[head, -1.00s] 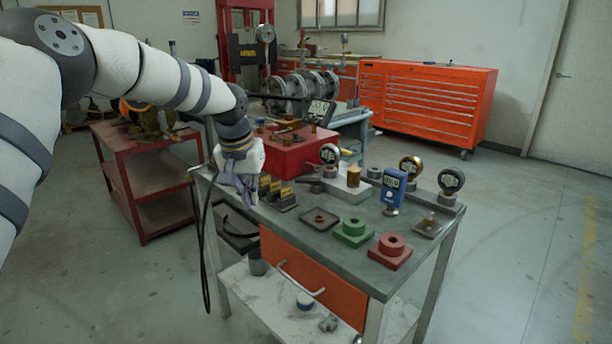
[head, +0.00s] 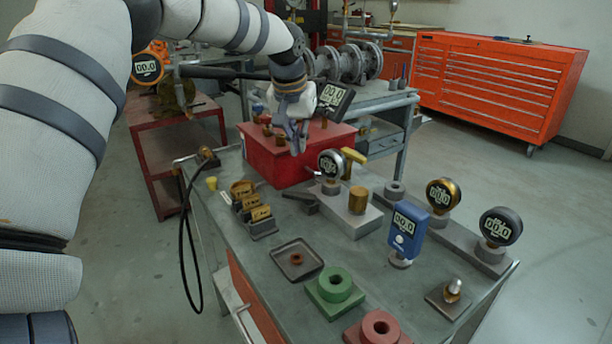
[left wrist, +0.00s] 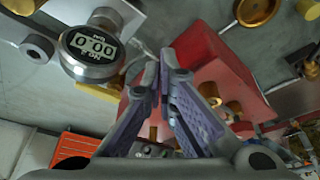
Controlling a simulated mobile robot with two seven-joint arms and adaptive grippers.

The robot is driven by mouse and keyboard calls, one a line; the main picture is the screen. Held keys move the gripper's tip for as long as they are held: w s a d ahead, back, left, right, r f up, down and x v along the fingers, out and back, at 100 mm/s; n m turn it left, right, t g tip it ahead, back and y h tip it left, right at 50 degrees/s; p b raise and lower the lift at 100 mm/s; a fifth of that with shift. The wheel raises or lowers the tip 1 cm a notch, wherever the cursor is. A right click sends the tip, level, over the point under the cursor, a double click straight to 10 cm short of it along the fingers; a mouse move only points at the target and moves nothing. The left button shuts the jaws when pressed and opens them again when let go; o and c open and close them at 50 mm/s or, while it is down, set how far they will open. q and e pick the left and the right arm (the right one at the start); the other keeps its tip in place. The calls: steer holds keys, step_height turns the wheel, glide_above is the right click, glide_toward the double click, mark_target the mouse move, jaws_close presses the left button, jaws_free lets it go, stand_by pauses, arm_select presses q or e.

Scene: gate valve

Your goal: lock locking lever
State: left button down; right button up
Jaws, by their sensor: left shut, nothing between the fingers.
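My left gripper (head: 298,146) hangs with its fingers pointing down in front of the red box's near right part in the head view. Its fingers are shut and empty; their tips (left wrist: 160,62) come together in the left wrist view. Right of it, a round gauge (head: 331,165) and a yellow T-shaped handle (head: 353,156) stand by a grey block (head: 348,215). A similar gauge (left wrist: 92,48) shows upper left in the left wrist view. I cannot tell for certain which part is the locking lever. My right gripper is not in view.
The red box (head: 262,163) carries brass fittings and is close to my left fingers. The bench (head: 235,275) also holds brass-coloured blocks (head: 243,190), a green flanged piece (head: 335,287), a blue gauge (head: 407,230) and two round gauges. A hose (head: 186,235) hangs at its left edge.

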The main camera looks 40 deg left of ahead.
mark_target(299, 197)
arm_select(q)
steer(key=b+x, duration=0.2)
steer(key=x, duration=0.8)
steer(key=shift+s+f, duration=0.1)
steer(key=shift+f, duration=0.1)
steer(key=s+p, duration=0.1)
steer(key=s+d+r+p, duration=0.1)
steer(key=shift+s+d+r, duration=0.2)
steer(key=shift+s, duration=0.2)
steer(key=shift+s+d+f, duration=0.1)
steer(key=shift+s+f, duration=0.05)
steer(key=shift+s, duration=0.15)
steer(key=shift+f, duration=0.35)
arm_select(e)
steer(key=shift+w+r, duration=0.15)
